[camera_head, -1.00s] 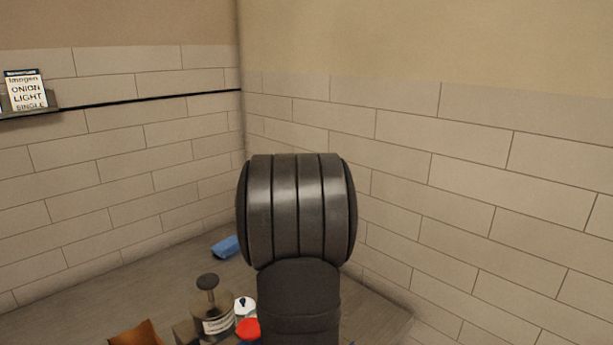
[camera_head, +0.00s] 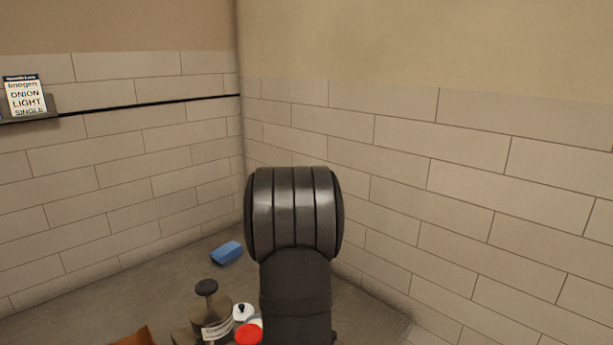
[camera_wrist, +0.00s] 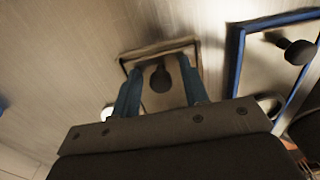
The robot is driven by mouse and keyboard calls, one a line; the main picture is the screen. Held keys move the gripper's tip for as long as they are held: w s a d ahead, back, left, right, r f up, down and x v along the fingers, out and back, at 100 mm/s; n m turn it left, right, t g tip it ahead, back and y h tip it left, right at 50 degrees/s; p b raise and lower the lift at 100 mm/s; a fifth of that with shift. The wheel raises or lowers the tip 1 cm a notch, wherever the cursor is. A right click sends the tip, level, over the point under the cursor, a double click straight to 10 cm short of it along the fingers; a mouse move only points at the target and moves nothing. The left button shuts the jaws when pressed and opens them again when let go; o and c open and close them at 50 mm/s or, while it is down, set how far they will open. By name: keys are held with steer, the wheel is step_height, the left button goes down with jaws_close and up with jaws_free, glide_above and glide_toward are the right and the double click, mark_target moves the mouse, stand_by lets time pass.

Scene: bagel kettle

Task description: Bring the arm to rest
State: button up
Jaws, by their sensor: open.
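My gripper (camera_wrist: 159,66) shows in the wrist view with its two teal fingers apart and nothing visible held between them. Beyond the fingers is a framed, tray-like shape (camera_wrist: 130,66) with a dark rounded knob (camera_wrist: 160,79) showing in the gap. I cannot tell how far the knob is from the fingers. In the head view my arm's dark rounded link stands in the middle, and my gripper is out of sight there.
In the head view a blue block (camera_head: 227,252), a dark-knobbed labelled jar (camera_head: 216,329), a white lid (camera_head: 243,312) and a red lid (camera_head: 249,334) are on the counter (camera_head: 150,285). A card (camera_head: 25,95) stands on a wall shelf. A blue-edged frame (camera_wrist: 237,55) is at the wrist view's right.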

step_height(320, 180, up, 17)
step_height(320, 180, down, 17)
steer(key=shift+s+a+f, duration=0.1)
steer(key=shift+f, duration=0.05)
steer(key=shift+s+a, duration=2.25)
